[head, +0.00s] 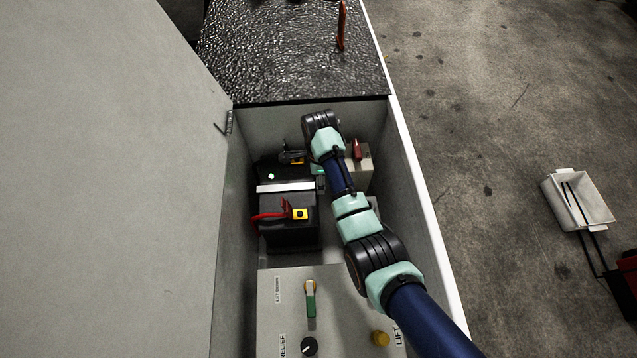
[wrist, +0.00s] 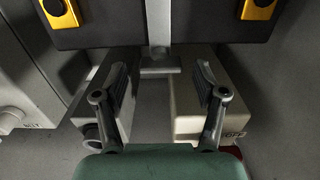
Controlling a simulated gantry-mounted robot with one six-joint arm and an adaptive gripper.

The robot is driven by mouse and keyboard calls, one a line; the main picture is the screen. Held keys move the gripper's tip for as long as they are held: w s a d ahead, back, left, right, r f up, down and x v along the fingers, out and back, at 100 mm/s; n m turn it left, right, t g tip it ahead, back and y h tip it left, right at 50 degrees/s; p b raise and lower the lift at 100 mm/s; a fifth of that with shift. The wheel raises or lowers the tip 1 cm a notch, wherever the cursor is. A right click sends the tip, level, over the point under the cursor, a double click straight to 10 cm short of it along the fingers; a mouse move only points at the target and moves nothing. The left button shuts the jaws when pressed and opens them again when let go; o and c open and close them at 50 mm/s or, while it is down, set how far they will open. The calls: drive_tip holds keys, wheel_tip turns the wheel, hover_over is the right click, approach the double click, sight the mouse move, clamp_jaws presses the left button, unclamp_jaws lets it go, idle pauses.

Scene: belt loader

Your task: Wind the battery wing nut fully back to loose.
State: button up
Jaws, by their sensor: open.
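The black battery (head: 288,233) stands in the open compartment in the head view, with a pale strap (head: 285,186) across its top. A yellow terminal pad (head: 301,214) sits beside a red cable (head: 264,217). A second yellow pad (head: 297,159) lies at the far end. Both pads show at the wrist view's top edge, left (wrist: 62,12) and right (wrist: 258,9), with dark round parts on them. I cannot clearly make out a wing nut's wings. My gripper (wrist: 159,76) is open and empty, to the right of the battery in the head view.
A beige box (head: 357,168) with a red handle stands close to my gripper. A panel (head: 285,325) with a green lever and knobs is in front. Compartment walls (head: 410,190) and the large grey door (head: 110,190) enclose the space. A white bin (head: 580,205) is outside on the floor.

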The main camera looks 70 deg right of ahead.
drive_tip(key=shift+f, duration=0.8)
drive_tip(key=shift+c, duration=0.3)
drive_tip(key=c, duration=1.1)
drive_tip(key=shift+r, duration=0.1)
drive_tip(key=shift+r+n+p, duration=0.1)
drive_tip(key=shift+n+p, duration=0.2)
